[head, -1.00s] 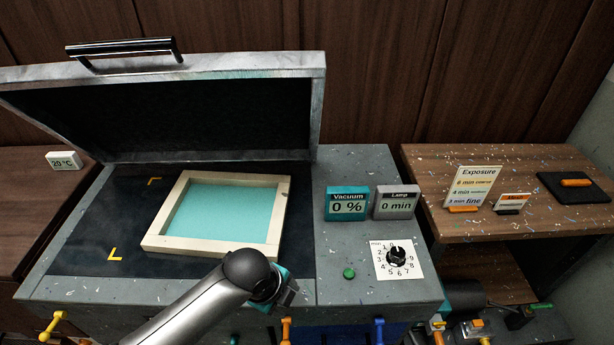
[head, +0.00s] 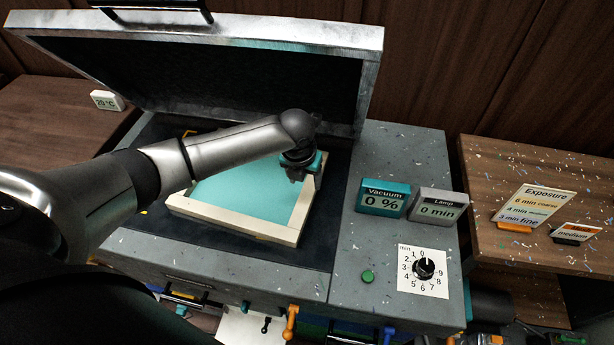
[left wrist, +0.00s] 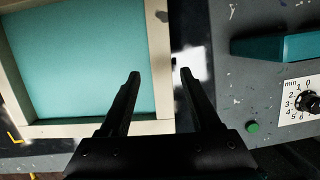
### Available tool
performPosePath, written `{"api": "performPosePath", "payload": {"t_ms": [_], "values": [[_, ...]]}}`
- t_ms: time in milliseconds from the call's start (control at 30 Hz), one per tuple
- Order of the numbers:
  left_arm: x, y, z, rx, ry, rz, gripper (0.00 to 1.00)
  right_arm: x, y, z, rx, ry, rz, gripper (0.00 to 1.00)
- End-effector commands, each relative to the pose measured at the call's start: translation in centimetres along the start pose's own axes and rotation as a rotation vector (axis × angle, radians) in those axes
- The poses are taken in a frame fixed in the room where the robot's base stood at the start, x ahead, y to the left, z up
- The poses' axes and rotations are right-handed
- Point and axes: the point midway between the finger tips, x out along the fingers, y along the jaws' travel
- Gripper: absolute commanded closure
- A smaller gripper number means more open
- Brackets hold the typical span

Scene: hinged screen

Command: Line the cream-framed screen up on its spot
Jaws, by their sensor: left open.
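The cream-framed screen (head: 232,223), with teal mesh, lies on the dark bed (head: 318,229) under the raised lid. My left gripper (head: 297,177) is at the screen's right side. In the left wrist view the left gripper (left wrist: 160,75) is open, with one finger over the mesh side and the other beyond the outer edge. The screen's right rail (left wrist: 158,50) shows between the fingers; I cannot tell whether they touch it. A yellow corner mark (left wrist: 14,137) lies near the screen's lower left in that view, apart from the frame. My left arm hides part of the screen. My right gripper is out of view.
The propped grey lid (head: 372,75) stands behind and above my left arm. A Vacuum display (head: 383,198), a Lamp display (head: 438,206), a dial (head: 424,268) and a green button (head: 368,277) sit right of the bed. A wooden side table (head: 500,160) holds cards.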

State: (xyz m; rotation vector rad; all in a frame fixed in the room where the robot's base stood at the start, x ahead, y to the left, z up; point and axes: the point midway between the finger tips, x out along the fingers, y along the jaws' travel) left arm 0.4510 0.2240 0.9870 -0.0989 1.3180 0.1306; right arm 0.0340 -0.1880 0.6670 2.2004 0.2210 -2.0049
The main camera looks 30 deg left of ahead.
Motion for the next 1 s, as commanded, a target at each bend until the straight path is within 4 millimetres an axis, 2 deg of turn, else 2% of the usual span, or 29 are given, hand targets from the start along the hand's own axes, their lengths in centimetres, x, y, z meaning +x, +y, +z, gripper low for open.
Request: {"api": "performPosePath", "payload": {"t_ms": [433, 600, 767, 1000], "values": [[4.7, -0.1, -0.1, -0.002, -0.001, -0.001, 0.36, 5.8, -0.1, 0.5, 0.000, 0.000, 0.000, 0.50], [6.5, -0.1, 0.0, -0.003, 0.000, -0.001, 0.36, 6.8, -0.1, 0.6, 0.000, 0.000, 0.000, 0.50], [7.2, -0.1, 0.0, -0.002, -0.001, -0.002, 0.36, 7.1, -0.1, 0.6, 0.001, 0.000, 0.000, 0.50], [7.0, -0.1, 0.0, -0.002, -0.001, -0.002, 0.63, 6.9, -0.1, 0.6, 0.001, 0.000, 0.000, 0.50]]}}
